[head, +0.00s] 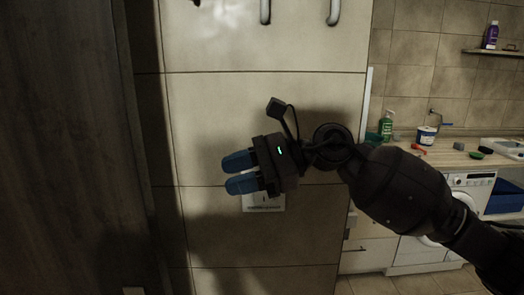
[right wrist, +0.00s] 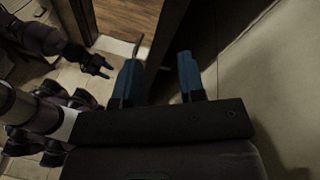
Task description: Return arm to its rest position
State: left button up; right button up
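My right gripper (head: 241,172) reaches in from the right in the head view, in front of a tiled wall. Its two blue fingers point left and stand apart with nothing between them. The right wrist view also shows the right gripper (right wrist: 158,78) with a clear gap between its fingers. My left arm is out of the head view.
A white switch plate (head: 264,203) is on the wall behind the right gripper, partly hidden. A dark door panel (head: 65,150) fills the left. At right are a counter (head: 445,153), a green bottle (head: 386,126), a blue-and-white tub (head: 426,136) and a washing machine (head: 470,183).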

jog(key=d+f+n+t+h, duration=0.1)
jog(key=d+f+n+t, duration=0.6)
jog(key=n, duration=0.4)
jog(key=w+d+f+n+t+h, duration=0.1)
jog(key=d+f+n+t, duration=0.4)
jog(key=f+n+t, duration=0.35)
jog(key=d+f+n+t+h, duration=0.2)
jog(key=d+f+n+t, duration=0.3)
jog(key=f+n, duration=0.6)
jog(key=s+d+f+m+g+h, duration=0.3)
jog(key=s+d+f+m+h, duration=0.2)
jog(key=s+d+f+m, duration=0.2)
jog(key=s+d+f+m+g+h, duration=0.3)
jog(key=s+d+f+m+h, duration=0.3)
jog(key=s+f+m, duration=0.5)
notch_tip(320, 180, down, 5)
jog(key=s+d, duration=0.1)
jog(key=s, duration=0.1)
jog(key=shift+s+d, duration=0.4)
jog(key=shift+f+g, duration=0.1)
jog(key=shift+g, duration=0.15)
